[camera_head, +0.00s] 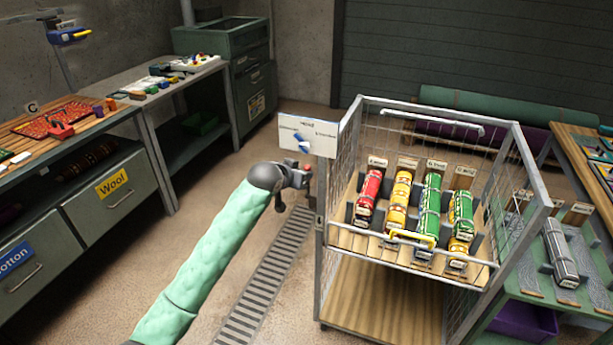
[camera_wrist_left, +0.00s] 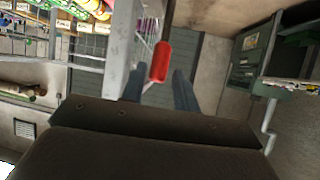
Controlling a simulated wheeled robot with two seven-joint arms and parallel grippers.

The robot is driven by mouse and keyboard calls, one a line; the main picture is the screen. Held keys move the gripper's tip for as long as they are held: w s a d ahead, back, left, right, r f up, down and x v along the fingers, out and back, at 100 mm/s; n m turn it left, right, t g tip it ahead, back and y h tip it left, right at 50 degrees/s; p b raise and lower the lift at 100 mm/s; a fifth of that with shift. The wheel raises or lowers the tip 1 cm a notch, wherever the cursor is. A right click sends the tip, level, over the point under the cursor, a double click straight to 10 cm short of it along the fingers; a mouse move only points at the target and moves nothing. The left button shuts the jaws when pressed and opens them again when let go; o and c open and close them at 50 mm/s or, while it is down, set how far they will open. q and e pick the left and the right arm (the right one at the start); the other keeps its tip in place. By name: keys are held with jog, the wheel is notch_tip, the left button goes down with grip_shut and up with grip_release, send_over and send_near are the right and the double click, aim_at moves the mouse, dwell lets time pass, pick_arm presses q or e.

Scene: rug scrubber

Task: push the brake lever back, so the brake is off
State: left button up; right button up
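The brake lever's red handle (camera_wrist_left: 161,62) shows in the left wrist view beside the grey metal post of the cart. In the head view a small red part (camera_head: 307,168) shows at the cart's left side, just by my gripper. My left gripper (camera_head: 303,178) is at the end of the green-sleeved arm, near the cart's front left post. In the left wrist view its two dark fingers (camera_wrist_left: 160,80) are apart, with the red handle's lower end between the tips. I cannot tell whether either finger touches it. My right gripper is not in view.
The wire-sided cart (camera_head: 445,262) holds several coloured rolls on its upper shelf. A white sign (camera_head: 308,135) hangs at its left corner. A floor grate (camera_head: 265,285) runs beside it. Workbenches stand left and a green table (camera_head: 525,312) right. The floor between bench and cart is clear.

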pick_arm(q)
jog(key=shift+v, duration=0.8)
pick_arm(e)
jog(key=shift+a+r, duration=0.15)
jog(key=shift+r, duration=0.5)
